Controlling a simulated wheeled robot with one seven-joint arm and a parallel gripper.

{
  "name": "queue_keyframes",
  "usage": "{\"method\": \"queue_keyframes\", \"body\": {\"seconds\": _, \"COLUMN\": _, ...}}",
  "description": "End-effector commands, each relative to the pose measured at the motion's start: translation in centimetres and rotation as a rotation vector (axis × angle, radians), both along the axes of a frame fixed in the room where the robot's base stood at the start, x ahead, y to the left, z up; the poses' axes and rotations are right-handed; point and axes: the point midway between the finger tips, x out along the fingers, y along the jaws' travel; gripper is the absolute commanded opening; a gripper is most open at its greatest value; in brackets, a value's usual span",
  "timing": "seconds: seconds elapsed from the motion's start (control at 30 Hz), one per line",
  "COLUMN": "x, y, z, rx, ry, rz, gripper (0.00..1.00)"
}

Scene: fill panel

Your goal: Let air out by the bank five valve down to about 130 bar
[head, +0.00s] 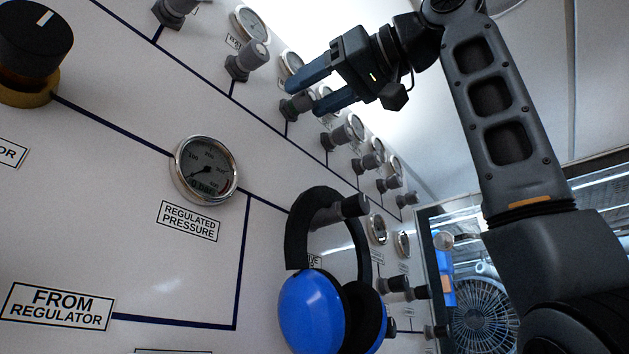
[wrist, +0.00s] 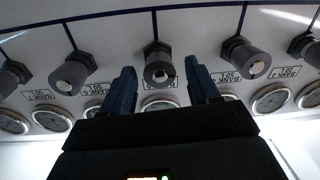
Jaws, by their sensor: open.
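A row of grey valves with pale caps runs along the white panel. My gripper (head: 290,97) is open, with its two blue fingers on either side of one valve (head: 297,106). In the wrist view, which sees the panel upside down, that valve (wrist: 158,70) sits between my fingers (wrist: 162,66), with no clear contact. The label under it starts with BANK, but its number is too small and partly covered to read surely. The gauge (wrist: 159,105) in line with this valve is partly hidden by my gripper, and its reading cannot be made out.
Neighbouring valves stand close on both sides, at left (wrist: 73,73) and right (wrist: 245,58). Blue ear defenders (head: 312,308) hang on the panel below. A regulated pressure gauge (head: 206,169) and a large black knob (head: 38,42) are at left. A fan (head: 484,318) is at lower right.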

Motion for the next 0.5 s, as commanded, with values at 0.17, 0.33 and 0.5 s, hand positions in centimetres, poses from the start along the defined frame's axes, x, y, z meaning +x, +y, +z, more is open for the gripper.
{"method": "queue_keyframes", "body": {"seconds": 0.17, "x": 0.19, "y": 0.29, "z": -0.02, "rx": -0.001, "ry": -0.001, "rz": 0.0, "gripper": 0.6}}
{"method": "queue_keyframes", "body": {"seconds": 0.33, "x": 0.18, "y": 0.28, "z": -0.03, "rx": -0.001, "ry": -0.001, "rz": 0.0, "gripper": 0.58}}
{"method": "queue_keyframes", "body": {"seconds": 0.5, "x": 0.16, "y": 0.26, "z": -0.02, "rx": -0.001, "ry": -0.001, "rz": 0.0, "gripper": 0.41}}
